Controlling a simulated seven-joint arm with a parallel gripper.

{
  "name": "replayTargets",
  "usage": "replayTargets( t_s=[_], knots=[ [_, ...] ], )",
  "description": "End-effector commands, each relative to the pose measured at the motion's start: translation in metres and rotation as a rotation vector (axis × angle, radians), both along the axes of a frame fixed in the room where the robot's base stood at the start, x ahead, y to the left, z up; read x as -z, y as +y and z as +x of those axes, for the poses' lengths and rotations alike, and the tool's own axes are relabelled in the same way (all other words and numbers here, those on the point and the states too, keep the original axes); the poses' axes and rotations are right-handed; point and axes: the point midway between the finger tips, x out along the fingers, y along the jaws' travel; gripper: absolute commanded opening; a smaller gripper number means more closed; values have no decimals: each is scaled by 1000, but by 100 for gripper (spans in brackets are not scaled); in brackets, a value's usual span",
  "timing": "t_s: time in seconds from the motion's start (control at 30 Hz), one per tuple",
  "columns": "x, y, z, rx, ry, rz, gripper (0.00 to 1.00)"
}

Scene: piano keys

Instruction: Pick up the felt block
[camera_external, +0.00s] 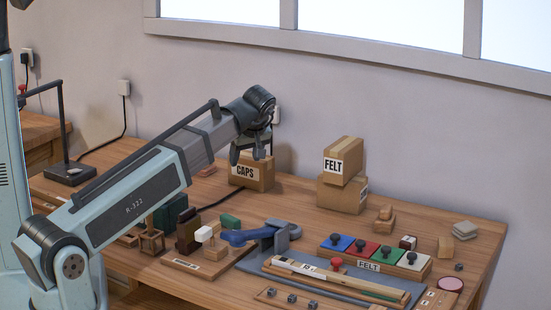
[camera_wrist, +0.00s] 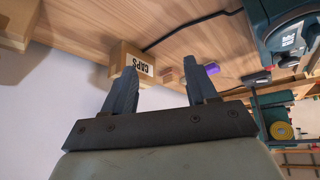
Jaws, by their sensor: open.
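A wooden holder labelled FELT (camera_external: 369,266) stands on the right half of the bench. On it sit coloured blocks with dark knobs: a blue one (camera_external: 335,243), a red one (camera_external: 362,249), a green one (camera_external: 387,256) and a white one (camera_external: 413,262). A cardboard box labelled FELT (camera_external: 342,160) is stacked on another box further back. My gripper (camera_external: 249,157) is open and empty, over the back of the bench by the CAPS box, well left of the holder. Its two fingers also show apart in the wrist view (camera_wrist: 158,78). The holder is not recognisable there.
The CAPS box (camera_external: 251,174) is right by my fingers; it also shows in the wrist view (camera_wrist: 130,62). A blue-handled clamp (camera_external: 262,236) and a grey mat with wooden strips (camera_external: 335,277) lie left of and before the holder. Bench between the boxes and clamp is mostly clear.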

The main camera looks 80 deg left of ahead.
Motion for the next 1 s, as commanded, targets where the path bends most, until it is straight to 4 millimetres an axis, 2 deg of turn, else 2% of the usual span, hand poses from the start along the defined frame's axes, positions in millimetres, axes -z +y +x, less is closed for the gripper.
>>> replayTargets(
  t_s=[0.03,0.1,0.2,0.33,0.47,1.0],
  knots=[
    [7,-19,-6,-63,-7,-38,57],
    [14,-40,-12,-154,-10,-83,57],
    [20,-62,-19,-253,-10,-126,57],
    [24,-77,-25,-326,-5,-153,57],
    [32,-79,-28,-347,-2,-160,57],
    [96,-55,-41,-345,-2,-159,57]
  ],
)
